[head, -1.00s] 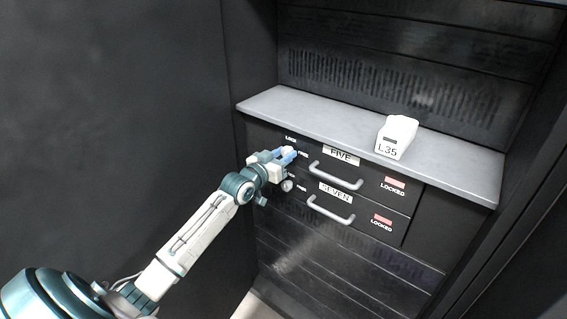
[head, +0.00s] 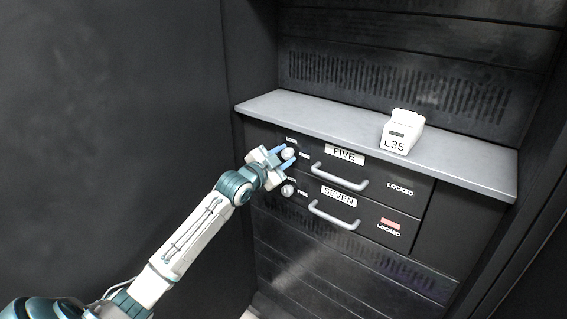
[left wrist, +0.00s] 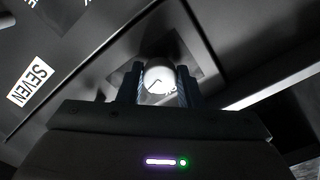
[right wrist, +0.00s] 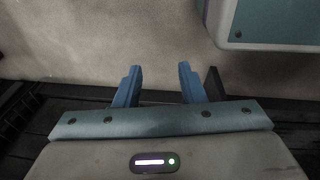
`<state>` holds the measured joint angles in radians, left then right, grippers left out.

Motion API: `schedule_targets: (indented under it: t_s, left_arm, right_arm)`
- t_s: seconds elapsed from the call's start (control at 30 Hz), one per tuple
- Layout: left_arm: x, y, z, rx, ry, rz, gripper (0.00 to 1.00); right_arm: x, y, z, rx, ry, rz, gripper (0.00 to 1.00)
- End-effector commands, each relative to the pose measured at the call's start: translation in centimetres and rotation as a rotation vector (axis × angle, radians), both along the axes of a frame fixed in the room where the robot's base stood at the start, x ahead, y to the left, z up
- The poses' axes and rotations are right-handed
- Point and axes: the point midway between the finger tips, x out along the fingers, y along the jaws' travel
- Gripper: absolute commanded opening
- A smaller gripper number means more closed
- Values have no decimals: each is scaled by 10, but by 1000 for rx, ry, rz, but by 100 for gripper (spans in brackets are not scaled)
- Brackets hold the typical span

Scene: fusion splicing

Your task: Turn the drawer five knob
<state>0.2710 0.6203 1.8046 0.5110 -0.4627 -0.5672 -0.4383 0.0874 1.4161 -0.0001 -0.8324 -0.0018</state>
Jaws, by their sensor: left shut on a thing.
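Drawer five, with its FIVE label (head: 344,155) and grey handle (head: 338,176), is closed under the grey shelf. Its pale round knob (head: 288,153) is at the drawer's left, beside LOCK and FREE lettering. My left gripper (head: 284,157) is shut on this knob. The LOCKED sign (head: 400,189) of drawer five shows no red patch. My right gripper (right wrist: 156,82) is open and empty in the right wrist view.
Drawer seven, labelled SEVEN (head: 339,195), is closed just below, with its own knob (head: 288,190) close under my left gripper and a red patch (head: 390,223) above LOCKED. A white L35 box (head: 402,132) stands on the grey shelf (head: 455,158). A dark wall is at the left.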

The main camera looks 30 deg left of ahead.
Motion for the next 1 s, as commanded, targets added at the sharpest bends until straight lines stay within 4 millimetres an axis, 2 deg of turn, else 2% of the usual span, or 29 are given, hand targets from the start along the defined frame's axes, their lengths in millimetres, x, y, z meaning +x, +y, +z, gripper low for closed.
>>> schedule_targets:
  t_s: [0.2, 0.4, 1.0]
  left_arm:
    - [0, 0, -2, 147, -10, 0, 9]
    - [0, 0, -1, 232, -17, 0, 9]
    - [0, 0, 0, 285, -20, 1, 9]
  right_arm:
    - [13, 3, 22, 0, -8, 3, 36]
    - [19, 5, 36, 0, -12, 5, 36]
    - [23, 6, 44, 0, -15, 5, 36]
